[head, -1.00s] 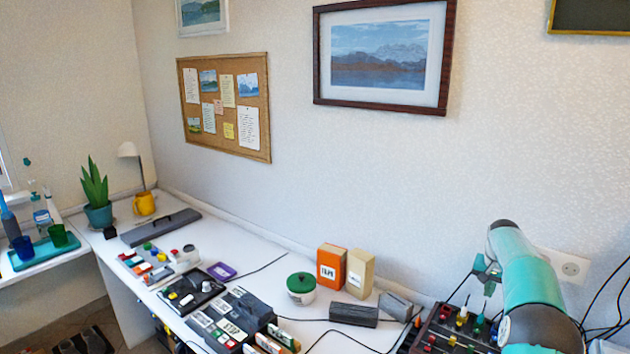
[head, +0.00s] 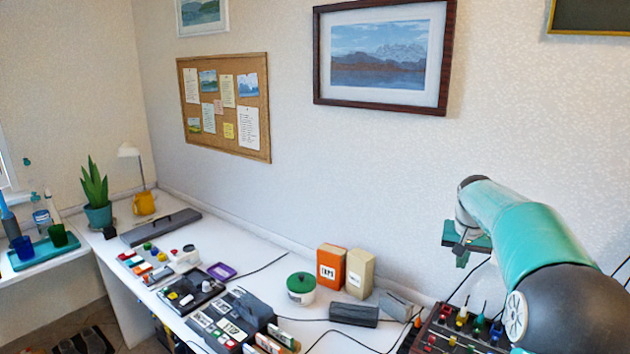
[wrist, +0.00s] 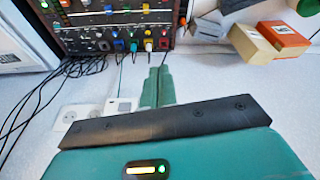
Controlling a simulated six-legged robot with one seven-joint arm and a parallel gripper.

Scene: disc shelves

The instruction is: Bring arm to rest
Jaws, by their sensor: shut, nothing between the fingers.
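My arm comes in from the right in the head view, teal with dark joints. My gripper (head: 464,253) hangs at its end, above the back of the table and left of the wall socket area. In the wrist view my gripper (wrist: 158,85) shows as two green fingers side by side, shut and empty. It is apart from the table things. The panel with coloured knobs and plugs (head: 455,333) lies below it, and also shows at the top of the wrist view (wrist: 115,25).
An orange box (head: 331,267), a tan box (head: 360,273) and a green-lidded pot (head: 301,288) stand left of my gripper. A dark grey block (head: 354,314) lies in front. Black cables (wrist: 45,95) run along the wall. The air left of my arm is clear.

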